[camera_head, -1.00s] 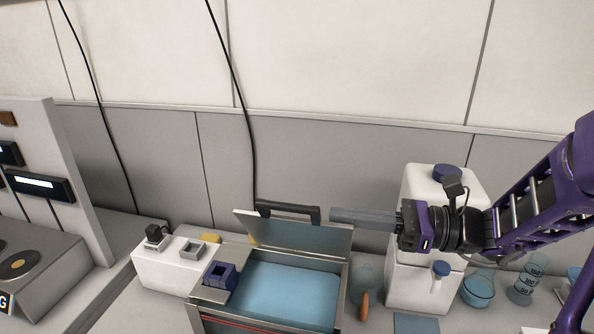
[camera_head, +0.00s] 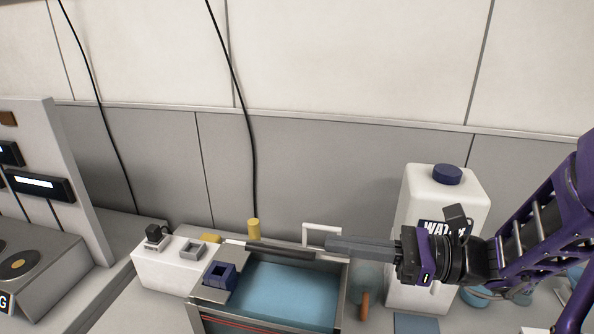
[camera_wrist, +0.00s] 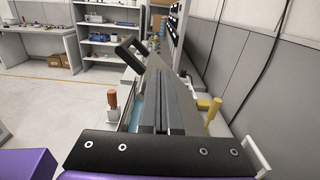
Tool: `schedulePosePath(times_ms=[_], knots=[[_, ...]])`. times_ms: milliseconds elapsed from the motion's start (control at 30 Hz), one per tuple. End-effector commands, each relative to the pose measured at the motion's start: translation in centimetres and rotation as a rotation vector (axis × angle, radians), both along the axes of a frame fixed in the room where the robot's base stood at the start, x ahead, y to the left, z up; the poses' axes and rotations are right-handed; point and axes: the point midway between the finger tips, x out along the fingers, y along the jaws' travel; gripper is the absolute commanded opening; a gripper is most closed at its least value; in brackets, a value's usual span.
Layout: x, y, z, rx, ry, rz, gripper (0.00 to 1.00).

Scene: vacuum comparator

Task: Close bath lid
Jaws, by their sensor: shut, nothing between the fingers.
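The bath (camera_head: 345,300) stands at bottom centre in the head view, its blue water (camera_head: 285,295) uncovered. Its lid (camera_head: 270,246) is partly lowered and seen nearly edge-on, as a thin dark bar above the back of the opening. The lid's black handle shows in the wrist view (camera_wrist: 128,50), at upper left. My gripper (camera_head: 330,243) is shut and empty. Its long grey fingers point left and overlap the lid's right end in the head view; I cannot tell whether they touch it. In the wrist view the fingers (camera_wrist: 168,100) run up the middle, close beside the lid.
A white water container (camera_head: 405,215) with a blue cap stands behind my gripper. A yellow cylinder (camera_head: 253,229) and a white frame (camera_head: 321,229) stand behind the bath. A white block (camera_head: 160,270) and blue holder (camera_head: 220,275) are on its left. An orange-handled item (camera_head: 364,305) stands right.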

Motion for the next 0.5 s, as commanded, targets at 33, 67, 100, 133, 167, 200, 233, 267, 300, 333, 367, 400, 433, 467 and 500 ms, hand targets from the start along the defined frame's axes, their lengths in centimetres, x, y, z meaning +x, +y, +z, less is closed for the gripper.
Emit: schedulePosePath(times_ms=[33,67,100,133,167,200,233,267,300,333,367,400,433,467,500], knots=[[0.0,0.0,0.0,0.000,0.000,0.001,0.00],[0.0,0.0,0.0,0.000,0.000,0.001,0.00],[0.0,0.0,0.0,0.000,0.000,0.001,0.00],[0.0,0.0,0.0,0.000,0.000,0.000,0.00],[0.0,0.0,0.0,0.000,0.000,0.000,0.00],[-0.1,0.0,-0.1,0.000,0.001,0.001,0.00],[-0.2,0.0,-0.2,0.000,0.001,0.001,0.00],[-0.3,0.1,-0.4,0.000,0.001,0.001,0.00],[-0.5,0.1,-0.6,0.000,0.001,0.001,0.00],[-0.7,0.2,-0.8,0.000,0.002,0.001,0.00],[-0.9,0.2,-1.0,0.001,0.003,0.001,0.00],[-1.3,0.3,-1.4,0.001,0.003,0.001,0.00],[-1.5,0.3,-1.6,0.001,0.003,0.001,0.00],[-1.7,0.4,-1.9,0.001,0.003,0.001,0.00],[-2.0,0.4,-2.1,0.001,0.003,0.001,0.00]])
